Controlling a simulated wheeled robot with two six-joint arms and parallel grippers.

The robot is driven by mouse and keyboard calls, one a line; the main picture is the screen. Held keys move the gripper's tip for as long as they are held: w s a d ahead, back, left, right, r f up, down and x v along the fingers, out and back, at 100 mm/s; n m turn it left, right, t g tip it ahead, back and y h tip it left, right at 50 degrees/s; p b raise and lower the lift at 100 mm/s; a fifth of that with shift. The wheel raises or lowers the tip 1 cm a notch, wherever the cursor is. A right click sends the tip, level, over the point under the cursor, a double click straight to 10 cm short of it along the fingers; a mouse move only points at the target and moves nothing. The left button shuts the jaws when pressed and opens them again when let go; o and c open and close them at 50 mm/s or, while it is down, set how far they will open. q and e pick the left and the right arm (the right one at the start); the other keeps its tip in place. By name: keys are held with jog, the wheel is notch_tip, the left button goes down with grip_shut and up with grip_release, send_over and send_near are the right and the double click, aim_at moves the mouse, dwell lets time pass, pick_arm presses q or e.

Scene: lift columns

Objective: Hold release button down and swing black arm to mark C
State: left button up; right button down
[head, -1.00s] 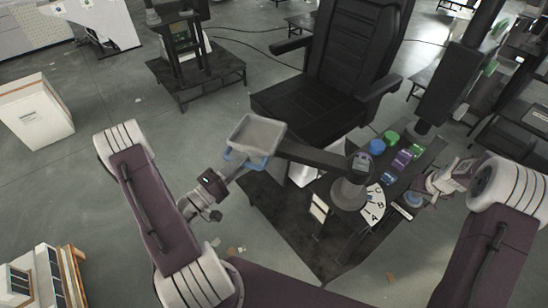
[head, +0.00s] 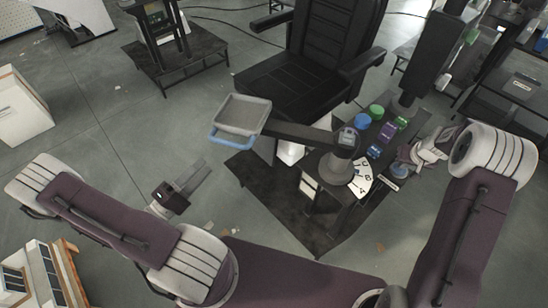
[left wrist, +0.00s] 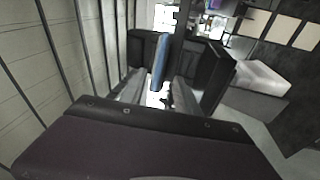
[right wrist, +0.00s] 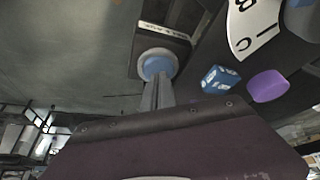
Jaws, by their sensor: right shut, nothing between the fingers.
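The black arm (head: 295,132) reaches left from its grey post (head: 337,168) to a grey tray (head: 243,113) with a blue handle (head: 228,139). A white lettered dial (head: 362,178) fans around the post; B and C show in the right wrist view (right wrist: 254,24). My left gripper (head: 197,177) is open and empty, below and left of the handle; the handle (left wrist: 160,62) lies beyond its fingers in the left wrist view. My right gripper (right wrist: 156,80) is shut with its tips at the blue release button (right wrist: 155,66). I cannot tell whether the button is pressed.
A black chair (head: 310,60) stands close behind the tray. Floor is open left of the tray.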

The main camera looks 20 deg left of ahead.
pick_arm(q)
jog(key=shift+s+a+f, duration=0.1)
jog(key=shift+s+a, duration=0.1)
jog(key=shift+s, duration=0.25)
jog(key=m+g+h, duration=0.2)
jog(key=g+h, duration=0.4)
jog(key=g, duration=0.7)
send_near(224, 143)
jog(key=x, duration=1.2)
